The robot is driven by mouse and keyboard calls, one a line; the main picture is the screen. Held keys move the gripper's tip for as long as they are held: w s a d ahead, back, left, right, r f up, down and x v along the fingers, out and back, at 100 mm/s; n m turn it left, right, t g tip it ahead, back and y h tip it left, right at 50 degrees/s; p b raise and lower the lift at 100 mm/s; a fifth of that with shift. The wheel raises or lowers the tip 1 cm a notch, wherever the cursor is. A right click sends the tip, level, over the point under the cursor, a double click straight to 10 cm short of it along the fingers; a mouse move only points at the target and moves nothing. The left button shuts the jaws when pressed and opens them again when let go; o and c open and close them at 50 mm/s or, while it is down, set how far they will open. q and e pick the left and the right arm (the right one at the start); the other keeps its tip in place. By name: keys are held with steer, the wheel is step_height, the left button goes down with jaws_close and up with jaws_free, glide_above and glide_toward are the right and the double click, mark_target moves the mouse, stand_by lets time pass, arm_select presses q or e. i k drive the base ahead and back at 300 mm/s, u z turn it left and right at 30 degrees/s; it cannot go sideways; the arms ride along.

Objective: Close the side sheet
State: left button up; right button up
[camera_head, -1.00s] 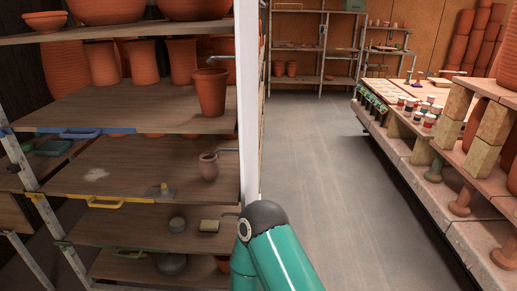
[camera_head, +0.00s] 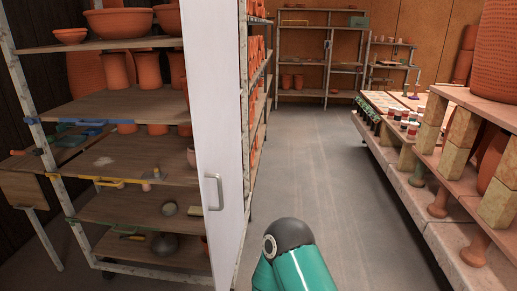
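The side sheet is a white upright panel (camera_head: 220,120) at the right side of the near rack (camera_head: 131,153). It stands angled towards me, with its broad face in view and its near edge in front of the right part of the shelves. The shelf fronts left of it are uncovered. A grey bar handle (camera_head: 219,191) sits low on its face. A teal arm section with a dark joint, one of mine, shows at the bottom middle, to the right of the sheet and apart from the handle in the picture. Neither gripper is in view.
The rack holds terracotta pots (camera_head: 148,70) and bowls (camera_head: 119,22). A workbench (camera_head: 452,235) with pots on block supports runs along the right. Grey floor (camera_head: 315,170) lies clear between rack and bench. More shelving (camera_head: 305,93) stands at the back.

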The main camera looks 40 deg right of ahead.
mark_target(209, 30)
steer(key=z, duration=0.6)
steer(key=k, duration=0.15)
steer(key=z, duration=0.55)
steer(key=i, duration=1.05)
steer(key=u, duration=0.8)
steer(key=k, duration=1)
steer(key=z, duration=0.45)
